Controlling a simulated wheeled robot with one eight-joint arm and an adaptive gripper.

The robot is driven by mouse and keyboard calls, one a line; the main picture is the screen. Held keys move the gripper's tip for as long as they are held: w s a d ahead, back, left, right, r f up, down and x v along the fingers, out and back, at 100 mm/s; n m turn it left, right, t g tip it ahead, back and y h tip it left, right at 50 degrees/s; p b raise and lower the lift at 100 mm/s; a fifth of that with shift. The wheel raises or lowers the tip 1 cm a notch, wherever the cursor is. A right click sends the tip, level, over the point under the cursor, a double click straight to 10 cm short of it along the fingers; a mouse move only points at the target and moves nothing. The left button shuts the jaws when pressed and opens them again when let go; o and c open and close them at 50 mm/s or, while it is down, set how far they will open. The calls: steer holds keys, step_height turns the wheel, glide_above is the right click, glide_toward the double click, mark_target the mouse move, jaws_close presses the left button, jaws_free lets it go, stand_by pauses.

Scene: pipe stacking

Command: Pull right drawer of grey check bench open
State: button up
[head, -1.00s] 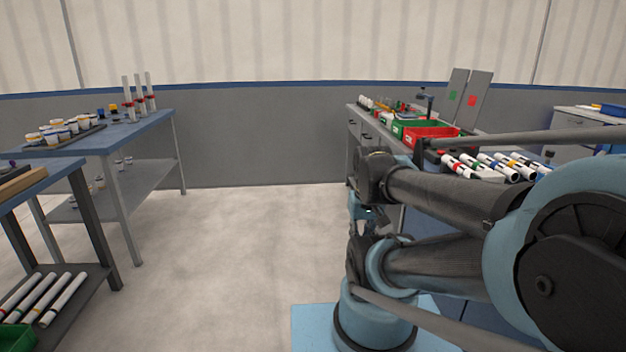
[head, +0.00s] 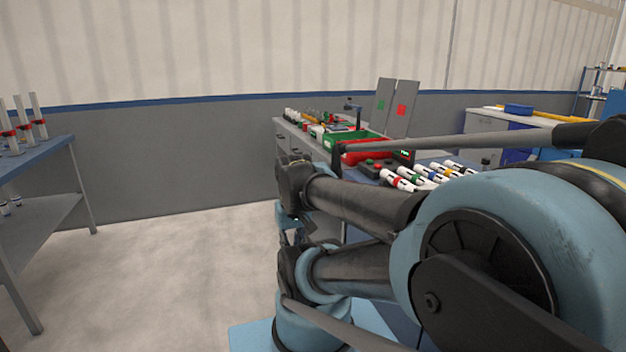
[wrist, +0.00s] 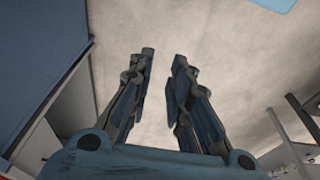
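The grey check bench (head: 281,124) stands right of centre in the head view, with red and green bins and two upright panels bearing a green and a red square. Part of its drawer front (head: 283,143) shows at the near left end; my arm hides the rest, and I cannot make out the right drawer. In the wrist view my gripper (wrist: 164,78) has its two fingers apart with only pale floor between them. It holds nothing and touches nothing. In the head view the gripper is mostly hidden by my arm.
A blue-topped table (head: 48,150) with upright tubes stands at the left. Open floor (head: 170,270) lies between it and my arm. White marked pipes (head: 430,176) lie at the right, behind my arm. A blue panel (wrist: 35,60) fills the wrist view's upper left.

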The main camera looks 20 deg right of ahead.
steer(key=w+d+r+h, duration=0.3)
steer(key=w+d, duration=0.1)
steer(key=w, duration=0.7)
steer(key=w+d+r+n+t+h, duration=0.1)
steer(key=w+d+r+h, duration=0.3)
steer(key=w, duration=0.6)
steer(key=w+d+r+h, duration=0.15)
steer(key=w+d, duration=0.35)
steer(key=w, duration=0.6)
steer(key=w+d+f+n+t+h, duration=0.15)
steer(key=w+f, duration=0.25)
steer(key=w, duration=0.5)
steer(key=w+d+f+t+h, duration=0.1)
steer(key=w+f+h, duration=0.3)
steer(key=w, duration=0.6)
steer(key=w+d+f+n+t+h, duration=0.1)
steer(key=w+f, duration=0.4)
steer(key=w, duration=0.4)
steer(key=x, duration=1.7)
steer(key=shift+f, duration=0.3)
jaws_close()
